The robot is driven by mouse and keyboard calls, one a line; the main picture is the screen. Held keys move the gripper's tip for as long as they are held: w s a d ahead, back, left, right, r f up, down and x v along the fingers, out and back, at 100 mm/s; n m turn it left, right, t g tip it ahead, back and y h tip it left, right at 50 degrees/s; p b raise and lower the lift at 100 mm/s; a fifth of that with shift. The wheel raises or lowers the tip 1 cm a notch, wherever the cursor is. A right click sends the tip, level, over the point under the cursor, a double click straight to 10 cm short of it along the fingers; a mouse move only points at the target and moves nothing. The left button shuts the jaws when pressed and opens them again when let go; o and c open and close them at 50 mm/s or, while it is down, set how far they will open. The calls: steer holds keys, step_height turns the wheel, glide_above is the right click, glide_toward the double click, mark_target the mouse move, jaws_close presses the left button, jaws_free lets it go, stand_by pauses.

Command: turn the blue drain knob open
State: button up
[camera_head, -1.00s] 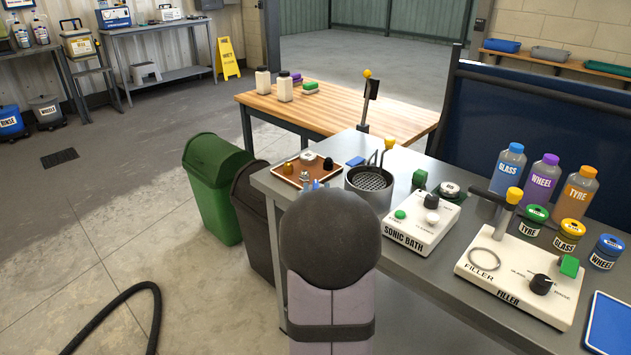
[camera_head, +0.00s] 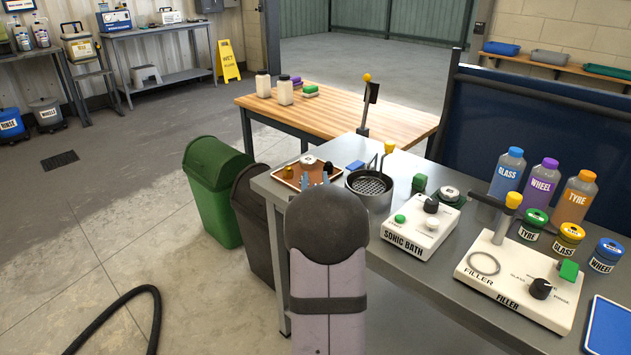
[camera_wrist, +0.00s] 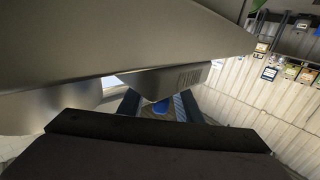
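I cannot make out the blue drain knob in the head view; my arm hides part of that area.
A large grey surface (camera_wrist: 110,40) crosses the wrist view close above. Green and dark bins stand left.

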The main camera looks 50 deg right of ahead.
jaws_close()
steer(key=shift+g, duration=0.3)
steer(key=shift+s+d+m+g+h+b, duration=0.15)
steer(key=shift+m+g+h+b, duration=0.15)
steer(key=shift+m+g+h, duration=0.65)
steer(key=m+g+h, duration=0.1)
steer(key=m+g+p, duration=0.1)
steer(key=shift+s+d+r+g+h, duration=0.15)
steer(key=shift+s+g+h, duration=0.1)
steer(key=shift+g+h, duration=0.1)
steer(key=m+g+p, duration=0.1)
steer(key=g, duration=0.1)
steer(key=s+m+g+h+p, duration=0.1)
steer(key=m+g+p, duration=0.1)
steer(key=g, duration=0.1)
steer(key=shift+d+m, duration=0.2)
steer(key=shift+m, duration=0.05)
steer(key=shift+s+m+g+p, duration=0.25)
steer(key=shift+m+g, duration=0.25)
steer(key=shift+g, duration=0.3)
steer(key=shift+s+m+g+p, duration=0.2)
steer(key=shift+m+g+p, duration=0.25)
steer(key=shift+g, duration=0.35)
steer(key=shift+s+m+g+p, duration=0.2)
steer(key=shift+m+g, duration=0.35)
steer(key=shift+g, duration=0.25)
